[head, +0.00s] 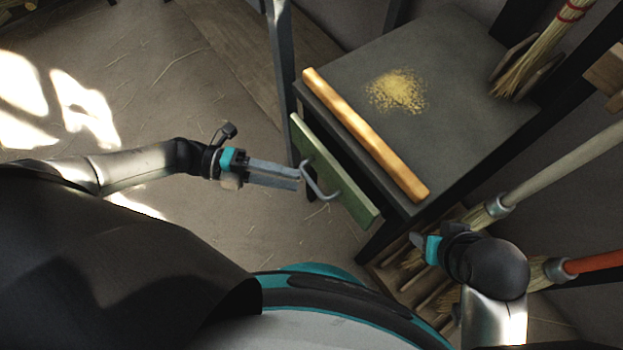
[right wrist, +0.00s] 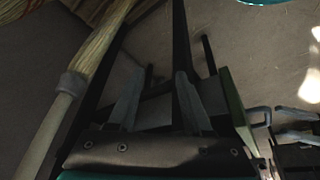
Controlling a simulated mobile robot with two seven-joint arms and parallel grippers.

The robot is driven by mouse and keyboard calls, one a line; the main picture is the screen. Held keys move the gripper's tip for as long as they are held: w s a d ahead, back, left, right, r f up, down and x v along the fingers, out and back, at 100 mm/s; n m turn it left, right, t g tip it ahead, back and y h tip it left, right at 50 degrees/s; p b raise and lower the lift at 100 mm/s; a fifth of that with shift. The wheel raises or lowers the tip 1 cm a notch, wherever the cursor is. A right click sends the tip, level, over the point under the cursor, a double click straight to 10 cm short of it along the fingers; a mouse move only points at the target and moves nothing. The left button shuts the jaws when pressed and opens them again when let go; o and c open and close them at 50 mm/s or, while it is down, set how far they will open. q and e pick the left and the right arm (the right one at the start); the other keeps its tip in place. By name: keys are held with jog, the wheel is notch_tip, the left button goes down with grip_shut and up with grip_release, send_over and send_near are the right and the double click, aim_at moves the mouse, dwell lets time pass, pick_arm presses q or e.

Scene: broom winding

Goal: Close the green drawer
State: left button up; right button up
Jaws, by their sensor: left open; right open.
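The green drawer (head: 338,172) sits under the front edge of a dark table and stands partly pulled out, with a dark gap behind its front. Its grey metal handle (head: 322,186) faces my left side. My left gripper (head: 299,179) is open, with its fingertips right by the handle; I cannot tell whether they touch it. My right gripper (head: 416,241) is low by the table's right front corner, partly hidden by its own wrist. In the right wrist view its fingers (right wrist: 155,92) are apart and empty, with the drawer's green front (right wrist: 238,112) to their right.
A wooden strip (head: 365,135) lies along the table's front edge, and a straw pile (head: 397,91) lies on the dark tabletop (head: 455,75). Brooms with a pale handle (head: 560,165) and a red handle (head: 592,262) are at the right. The floor left of the drawer is clear.

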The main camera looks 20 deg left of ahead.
aim_at(311, 182)
pick_arm(q)
jog(key=d, duration=0.5)
jog(key=shift+w+d+f, duration=0.2)
jog(key=shift+w+f, duration=0.1)
jog(key=shift+f, duration=0.1)
pick_arm(e)
jog(key=shift+w+r, duration=0.15)
jog(key=shift+r, duration=0.8)
pick_arm(q)
grip_shut()
jog(key=shift+a, duration=0.1)
pick_arm(e)
jog(key=shift+a+f, duration=0.1)
